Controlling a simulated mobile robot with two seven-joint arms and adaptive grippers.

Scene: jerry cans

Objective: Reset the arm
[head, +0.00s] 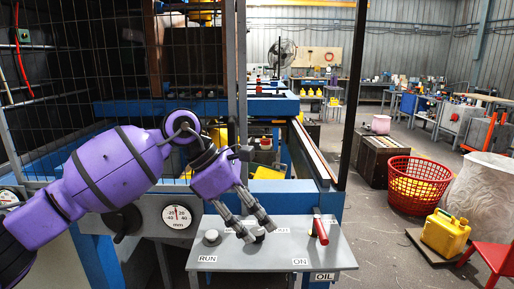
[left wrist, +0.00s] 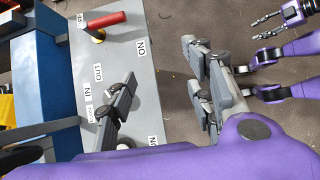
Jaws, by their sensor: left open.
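My left arm (head: 115,170) is purple and reaches in from the left in the head view. Its gripper (head: 259,234) points down over a grey control panel (head: 232,262), with the fingers apart. A dark knob (head: 258,231) on the panel shows close to the fingertips; I cannot tell whether they touch it. In the left wrist view the gripper (left wrist: 165,95) is spread wide, with nothing held between the fingers.
A red-handled lever (head: 320,230) stands on the panel's right side, and it also shows in the left wrist view (left wrist: 103,24). Another knob (head: 211,237) is at the left. A yellow jerry can (head: 445,233) and red basket (head: 418,185) stand right, beyond open floor.

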